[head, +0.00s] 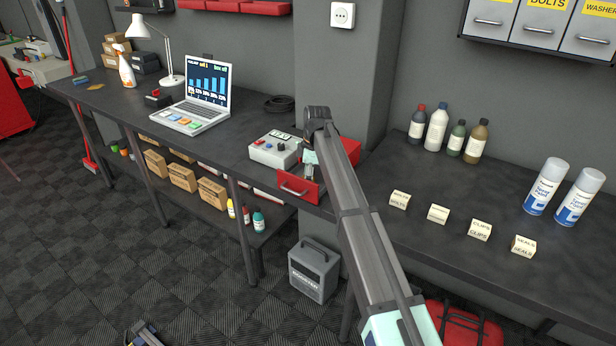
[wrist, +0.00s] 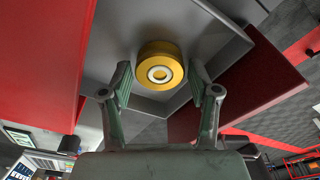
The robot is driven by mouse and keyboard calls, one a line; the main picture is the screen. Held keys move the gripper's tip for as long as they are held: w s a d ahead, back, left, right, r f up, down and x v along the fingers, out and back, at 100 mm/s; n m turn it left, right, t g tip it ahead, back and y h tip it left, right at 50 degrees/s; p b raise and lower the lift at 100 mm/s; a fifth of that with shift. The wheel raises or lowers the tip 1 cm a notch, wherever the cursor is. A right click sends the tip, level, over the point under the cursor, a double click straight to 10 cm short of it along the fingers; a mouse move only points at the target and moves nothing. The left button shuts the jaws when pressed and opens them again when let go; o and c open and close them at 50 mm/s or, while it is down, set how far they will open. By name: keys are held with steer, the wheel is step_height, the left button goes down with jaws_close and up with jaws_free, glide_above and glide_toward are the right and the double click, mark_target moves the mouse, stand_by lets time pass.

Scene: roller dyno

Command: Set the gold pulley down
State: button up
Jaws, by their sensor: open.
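The gold pulley (wrist: 160,66), a short round piece with a pale centre hub, shows in the wrist view just beyond and between my fingertips. It appears to rest on the grey inside of the open red drawer (head: 297,188). My gripper (wrist: 160,82) is open, with one finger on each side of the pulley and a visible gap to it. In the head view my gripper (head: 311,165) is down at the drawer, and the pulley is hidden there.
A grey control box (head: 275,149) stands left of the drawer on the dark bench. A laptop (head: 203,100) is farther left. Small labelled blocks (head: 438,214), bottles (head: 436,128) and spray cans (head: 545,186) stand on the right bench, which has bare room in front of the bottles.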

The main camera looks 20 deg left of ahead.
steer(key=shift+r, duration=0.1)
step_height(320, 180, up, 12)
steer(key=d+b, duration=0.1)
steer(key=b, duration=0.1)
steer(key=shift+w+d, duration=0.2)
stand_by(0.3)
